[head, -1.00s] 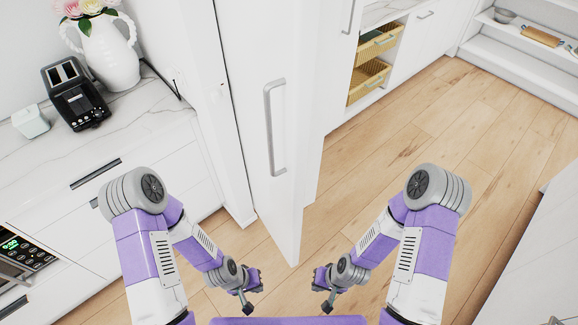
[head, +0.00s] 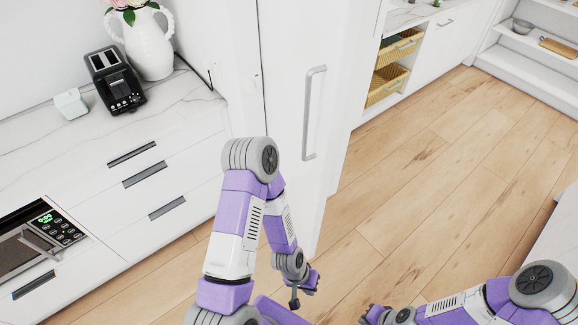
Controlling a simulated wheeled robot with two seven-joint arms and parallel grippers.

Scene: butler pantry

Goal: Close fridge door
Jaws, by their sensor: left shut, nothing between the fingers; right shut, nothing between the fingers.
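The white fridge door (head: 288,110) is a tall panel in the middle of the head view, with a long grey vertical handle (head: 315,115). A narrow dark line runs along its left side. How far it stands open is hard to tell from this angle. My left gripper (head: 296,300) is shut and empty, low in front of the door's bottom end, with no visible contact with the handle. My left arm hides part of the door's lower left. My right gripper (head: 369,316) is at the bottom edge of the view, shut and empty, to the right of the door and partly cut off.
A white counter with drawers (head: 140,165) stands at left, bearing a black toaster (head: 117,80), a white vase (head: 150,45) and a small white box (head: 70,104). A built-in oven (head: 40,245) is below. Woven baskets (head: 388,85) are beyond the door. The wooden floor (head: 450,170) at right is clear.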

